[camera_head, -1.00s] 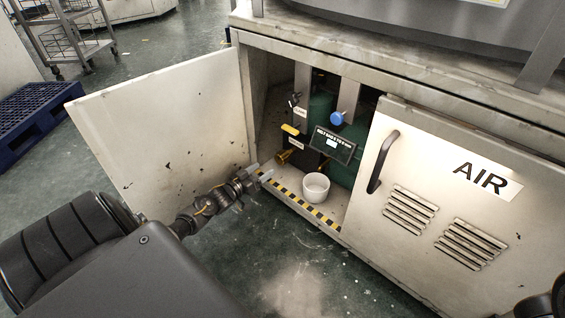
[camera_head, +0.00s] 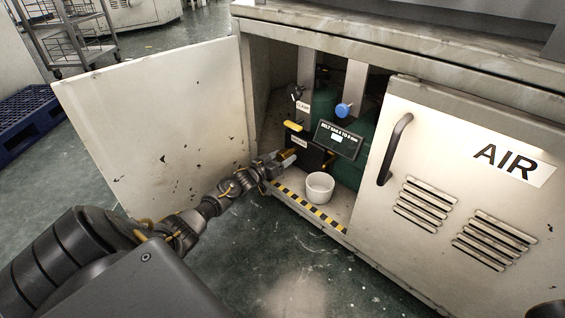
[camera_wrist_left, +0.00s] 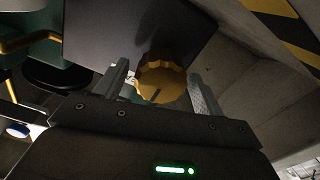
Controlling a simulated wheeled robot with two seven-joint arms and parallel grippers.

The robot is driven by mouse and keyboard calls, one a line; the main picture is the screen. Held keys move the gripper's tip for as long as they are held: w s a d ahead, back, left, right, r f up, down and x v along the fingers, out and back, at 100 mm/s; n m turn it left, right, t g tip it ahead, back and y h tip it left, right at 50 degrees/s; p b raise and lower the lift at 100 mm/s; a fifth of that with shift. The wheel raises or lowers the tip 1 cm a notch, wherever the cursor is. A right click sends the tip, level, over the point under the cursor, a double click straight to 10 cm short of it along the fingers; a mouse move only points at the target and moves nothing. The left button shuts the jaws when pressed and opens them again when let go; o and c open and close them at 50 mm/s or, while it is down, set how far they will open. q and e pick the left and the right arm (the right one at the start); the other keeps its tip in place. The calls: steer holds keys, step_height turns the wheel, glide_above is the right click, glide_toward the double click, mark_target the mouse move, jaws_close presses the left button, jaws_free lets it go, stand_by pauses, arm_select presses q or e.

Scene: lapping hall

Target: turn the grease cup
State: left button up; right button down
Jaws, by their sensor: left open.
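The brass-yellow grease cup with a ribbed rim (camera_wrist_left: 162,84) shows in the wrist view between the two fingers of my left gripper (camera_wrist_left: 160,78). The fingers are open, one on each side of it. I cannot tell whether they touch it. In the head view my left gripper (camera_head: 283,158) reaches into the open cabinet at its lower left, and it largely hides the cup there. My right gripper is not in view.
A white bowl (camera_head: 319,187) stands on the cabinet floor right of my gripper. A belt-sag sign (camera_head: 338,141), a blue knob (camera_head: 344,110) and a yellow handle (camera_head: 293,126) are close by. The open door (camera_head: 150,125) stands left; the AIR door (camera_head: 440,200) is right.

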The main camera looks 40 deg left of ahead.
arm_select(q)
steer(key=shift+w, duration=0.25)
steer(key=c, duration=1)
steer(key=shift+o, duration=0.2)
steer(key=shift+r+m, duration=0.1)
steer(key=shift+m, duration=0.3)
